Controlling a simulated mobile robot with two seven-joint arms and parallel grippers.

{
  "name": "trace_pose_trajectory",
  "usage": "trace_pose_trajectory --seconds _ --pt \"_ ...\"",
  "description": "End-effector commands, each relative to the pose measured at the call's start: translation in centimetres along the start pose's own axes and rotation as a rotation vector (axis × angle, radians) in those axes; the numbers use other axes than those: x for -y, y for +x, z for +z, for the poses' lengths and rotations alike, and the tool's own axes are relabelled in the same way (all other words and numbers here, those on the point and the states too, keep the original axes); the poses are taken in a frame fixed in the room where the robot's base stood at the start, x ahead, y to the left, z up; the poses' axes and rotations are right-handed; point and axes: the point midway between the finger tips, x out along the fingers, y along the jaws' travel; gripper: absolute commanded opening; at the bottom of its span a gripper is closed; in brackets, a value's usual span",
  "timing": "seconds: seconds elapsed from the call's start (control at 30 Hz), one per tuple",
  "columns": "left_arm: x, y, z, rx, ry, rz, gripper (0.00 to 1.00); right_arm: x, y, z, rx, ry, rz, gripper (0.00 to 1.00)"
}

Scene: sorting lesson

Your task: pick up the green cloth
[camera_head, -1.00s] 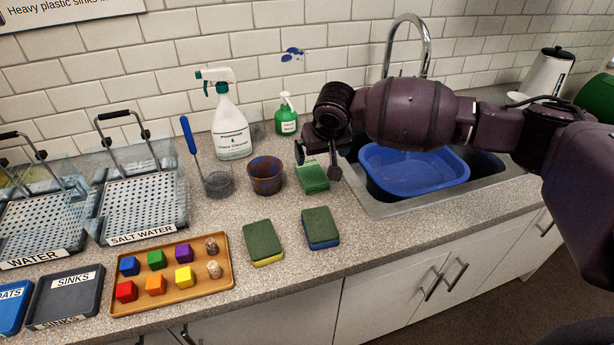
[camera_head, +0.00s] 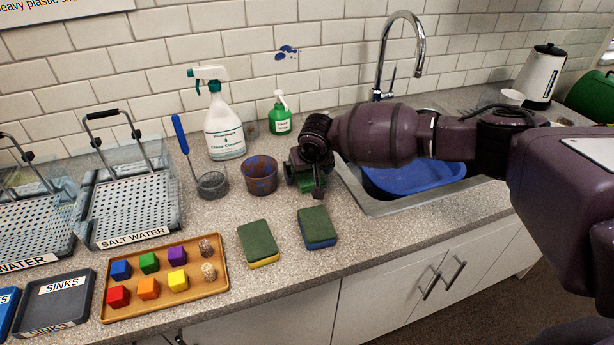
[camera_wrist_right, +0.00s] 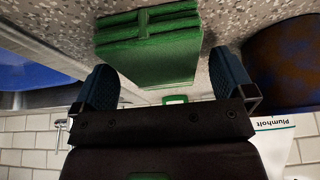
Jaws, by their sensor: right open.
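The green cloth (camera_wrist_right: 150,50) lies folded on the speckled counter. In the right wrist view it sits in front of my right gripper (camera_wrist_right: 163,66), between the lines of its two blue-padded fingers. In the head view my right gripper (camera_head: 304,180) is over the cloth, and only bits of green (camera_head: 312,186) show beneath it. The right gripper is open and holds nothing. I cannot tell whether its fingers touch the cloth. My left gripper is in neither view.
A brown-blue cup (camera_head: 260,176) stands just left of the gripper, with a green bottle (camera_head: 280,118) behind. The sink with a blue basin (camera_head: 415,180) is at right. Two green-topped sponges (camera_head: 258,242) (camera_head: 316,228) lie in front. A tray of blocks (camera_head: 205,285) is at left.

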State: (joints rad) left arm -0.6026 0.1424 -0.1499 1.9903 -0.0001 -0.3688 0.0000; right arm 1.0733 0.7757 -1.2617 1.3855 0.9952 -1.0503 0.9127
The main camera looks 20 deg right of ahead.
Motion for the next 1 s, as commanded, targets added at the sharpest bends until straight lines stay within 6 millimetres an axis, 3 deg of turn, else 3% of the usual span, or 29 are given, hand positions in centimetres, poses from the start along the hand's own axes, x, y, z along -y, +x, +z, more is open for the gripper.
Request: trace_pose_trajectory --seconds 0.2,0.5,0.57,0.83,1.0 --pt "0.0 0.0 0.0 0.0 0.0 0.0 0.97 0.0 0.0 0.0 0.0 -0.001 0.0 0.97" --pt "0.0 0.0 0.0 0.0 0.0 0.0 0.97 0.0 0.0 0.0 0.0 -0.001 0.0 0.51" --pt "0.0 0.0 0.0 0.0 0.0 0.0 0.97 0.0 0.0 0.0 0.0 -0.001 0.0 0.45" --pt "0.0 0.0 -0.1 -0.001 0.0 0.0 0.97 0.0 -0.4 -0.2 -0.001 0.0 0.0 0.45" --pt "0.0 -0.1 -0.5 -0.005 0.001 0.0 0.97 0.0 -2.4 -1.1 -0.004 -0.001 -0.001 0.45"
